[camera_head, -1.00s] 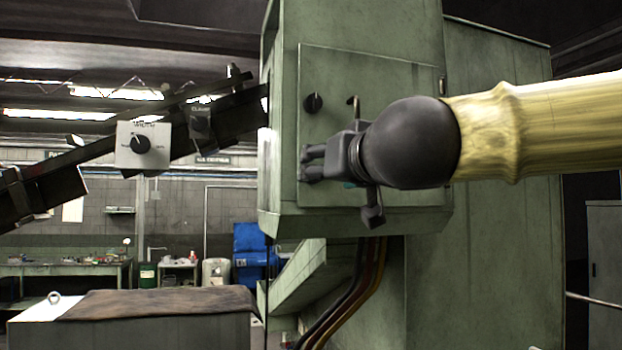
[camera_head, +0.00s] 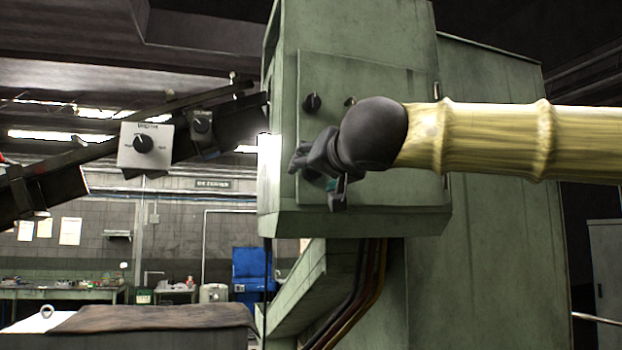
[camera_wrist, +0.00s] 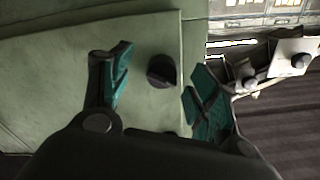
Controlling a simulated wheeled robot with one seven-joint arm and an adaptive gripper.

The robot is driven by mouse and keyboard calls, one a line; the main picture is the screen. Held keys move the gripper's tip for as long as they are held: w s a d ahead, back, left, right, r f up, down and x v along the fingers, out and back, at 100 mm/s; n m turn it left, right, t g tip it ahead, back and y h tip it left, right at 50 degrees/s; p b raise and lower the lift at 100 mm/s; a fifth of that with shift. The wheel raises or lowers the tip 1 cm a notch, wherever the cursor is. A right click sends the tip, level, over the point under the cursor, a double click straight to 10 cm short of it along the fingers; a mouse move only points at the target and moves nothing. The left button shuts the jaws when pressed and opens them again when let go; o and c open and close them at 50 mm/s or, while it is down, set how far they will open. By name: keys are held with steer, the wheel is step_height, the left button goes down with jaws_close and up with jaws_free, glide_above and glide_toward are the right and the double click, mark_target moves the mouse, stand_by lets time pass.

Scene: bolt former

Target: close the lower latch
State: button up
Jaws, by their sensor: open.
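The lower latch is a dark round knob (camera_wrist: 162,71) near a corner of the pale green door, seen in the wrist view, where the picture appears upside down. My gripper (camera_wrist: 158,72) is open, with a teal-padded finger on each side of the knob. I cannot tell whether they touch it. In the head view my gripper (camera_head: 318,174) is at the lower left of the door panel (camera_head: 385,85) and hides the lower latch. The upper latch, a black knob (camera_head: 312,103), shows above my gripper.
A small hooked part (camera_head: 350,100) sits on the panel just above my wrist. A white control box (camera_head: 145,145) with a knob hangs on the sloping conveyor (camera_head: 90,160) at the left. Cables (camera_head: 365,285) run down below the cabinet.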

steer(key=shift+w+a+f+b, duration=0.15)
steer(key=shift+w+f+b, duration=0.15)
steer(key=shift+w+b, duration=0.2)
steer(key=shift+a+m+b, duration=0.1)
steer(key=shift+m+b, duration=0.3)
steer(key=shift+b, duration=0.1)
steer(key=shift+s+m+b, duration=0.25)
steer(key=shift+m+b, duration=0.35)
steer(key=shift+b, duration=0.35)
steer(key=m+b, duration=0.1)
steer(key=b, duration=0.1)
steer(key=shift+w+m+b, duration=0.15)
steer(key=shift+m+b, duration=0.15)
steer(key=shift+b, duration=0.1)
steer(key=shift+r+m, duration=0.25)
steer(key=shift+m, duration=0.15)
steer(key=m+b, duration=0.1)
steer(key=m, duration=0.2)
steer(key=shift+r, duration=0.1)
steer(key=shift+c, duration=0.4)
